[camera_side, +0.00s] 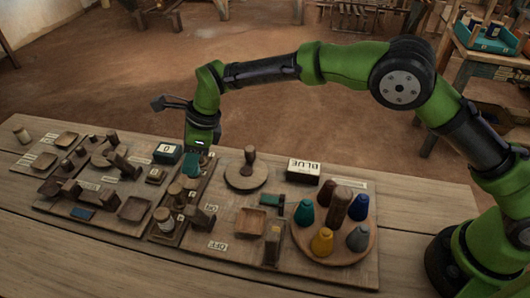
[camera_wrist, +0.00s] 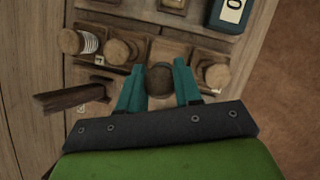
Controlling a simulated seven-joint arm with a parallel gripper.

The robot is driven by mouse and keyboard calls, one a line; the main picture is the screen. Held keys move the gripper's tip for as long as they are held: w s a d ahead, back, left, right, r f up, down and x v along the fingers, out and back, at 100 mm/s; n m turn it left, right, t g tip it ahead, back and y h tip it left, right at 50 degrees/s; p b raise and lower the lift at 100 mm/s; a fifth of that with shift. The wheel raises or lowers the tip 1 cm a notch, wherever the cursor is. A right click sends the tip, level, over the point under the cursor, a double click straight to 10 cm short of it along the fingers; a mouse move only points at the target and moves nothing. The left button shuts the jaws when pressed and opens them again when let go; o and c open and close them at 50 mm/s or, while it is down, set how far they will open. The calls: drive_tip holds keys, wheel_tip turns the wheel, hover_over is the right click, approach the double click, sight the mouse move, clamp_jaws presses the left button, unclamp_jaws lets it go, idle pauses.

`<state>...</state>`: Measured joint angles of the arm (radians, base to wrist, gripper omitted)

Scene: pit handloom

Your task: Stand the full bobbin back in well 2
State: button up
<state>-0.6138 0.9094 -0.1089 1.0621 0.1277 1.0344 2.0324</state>
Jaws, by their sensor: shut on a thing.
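My gripper (camera_side: 191,172) points down over the row of wooden wells, with its teal fingers shut on a bobbin. In the wrist view, the fingers of my gripper (camera_wrist: 159,86) stand on either side of the bobbin (camera_wrist: 160,78), whose dark round top faces the camera. Its lower part is hidden, and I cannot tell whether it sits in a well or hangs just above. On its left a paler bobbin (camera_wrist: 121,51) stands in the row; on its right is another pale-topped bobbin (camera_wrist: 216,76). The held bobbin's well number is not readable.
A bobbin with white winding (camera_wrist: 74,42) stands at the row's far left. A dark wooden lever (camera_wrist: 73,97) lies near the row. A teal counter box showing 0 (camera_side: 167,153) stands close behind my gripper. A round tray (camera_side: 338,250) of coloured cones is at the right.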

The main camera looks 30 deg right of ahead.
drive_tip(key=shift+w+a+f, duration=0.15)
drive_tip(key=shift+w+a, duration=0.35)
drive_tip(key=shift+w, duration=0.25)
drive_tip(key=shift+f, duration=1.7)
drive_tip(key=shift+f, duration=0.15)
drive_tip(key=o, duration=1.1)
drive_tip(key=shift+s, duration=0.1)
